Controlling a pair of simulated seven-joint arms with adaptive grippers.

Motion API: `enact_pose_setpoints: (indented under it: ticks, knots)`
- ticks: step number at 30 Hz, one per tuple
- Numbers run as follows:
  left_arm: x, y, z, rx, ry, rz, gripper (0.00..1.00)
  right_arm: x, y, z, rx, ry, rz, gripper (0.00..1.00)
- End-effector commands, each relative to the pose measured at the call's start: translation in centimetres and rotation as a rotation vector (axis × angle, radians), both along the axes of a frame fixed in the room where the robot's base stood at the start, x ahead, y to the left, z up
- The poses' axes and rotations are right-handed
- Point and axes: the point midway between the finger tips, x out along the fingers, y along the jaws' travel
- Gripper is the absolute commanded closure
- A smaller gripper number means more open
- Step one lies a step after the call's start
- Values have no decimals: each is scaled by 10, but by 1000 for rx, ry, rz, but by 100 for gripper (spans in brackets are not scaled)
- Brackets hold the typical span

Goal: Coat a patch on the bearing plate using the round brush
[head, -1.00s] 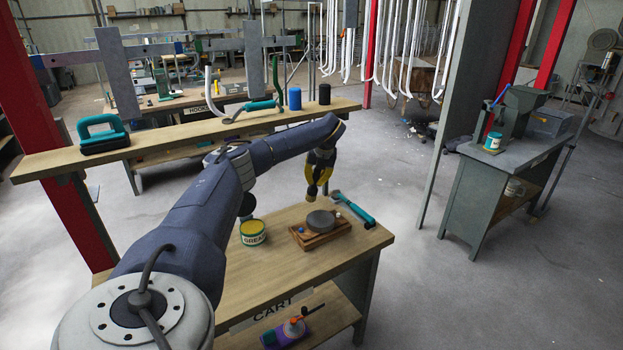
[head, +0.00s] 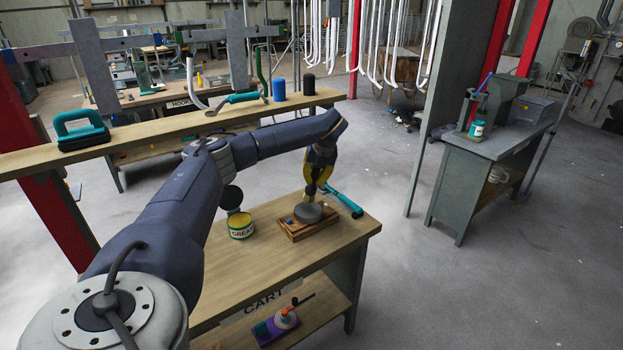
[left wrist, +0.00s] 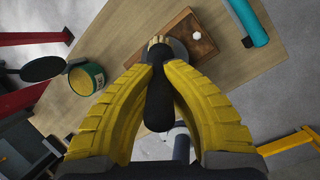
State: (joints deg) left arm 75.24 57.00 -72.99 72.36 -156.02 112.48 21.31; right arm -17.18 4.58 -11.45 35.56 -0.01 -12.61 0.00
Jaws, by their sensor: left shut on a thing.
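My left gripper (head: 317,184) is shut on the round brush and hangs over the cart, just behind and above the bearing plate. In the left wrist view its yellow fingers clasp the brush's black handle (left wrist: 160,105). The pale bristle tip (left wrist: 157,44) points away from the wrist. The bearing plate (head: 308,212) is a grey disc on a wooden block (head: 300,232); the brush partly hides it in the wrist view (left wrist: 179,50). I cannot tell whether the bristles touch it. An open grease tin (head: 240,229) with yellow contents stands to its left. My right gripper is not in view.
A teal-handled tool (head: 343,201) lies right of the block. A dark round disc (head: 231,197) stands by the tin. A wooden shelf (head: 180,132) runs behind the cart. The cart's front left top (head: 225,280) is bare.

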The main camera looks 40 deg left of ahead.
Motion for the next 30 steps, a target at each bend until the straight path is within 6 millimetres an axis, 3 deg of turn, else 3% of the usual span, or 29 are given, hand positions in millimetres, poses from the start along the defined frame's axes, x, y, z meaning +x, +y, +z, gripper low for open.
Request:
enact_pose_setpoints:
  ticks: [16,30]
  knots:
    - [-2,4,51,0,-6,5,100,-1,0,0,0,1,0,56]
    - [-3,4,60,0,-3,5,100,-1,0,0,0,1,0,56]
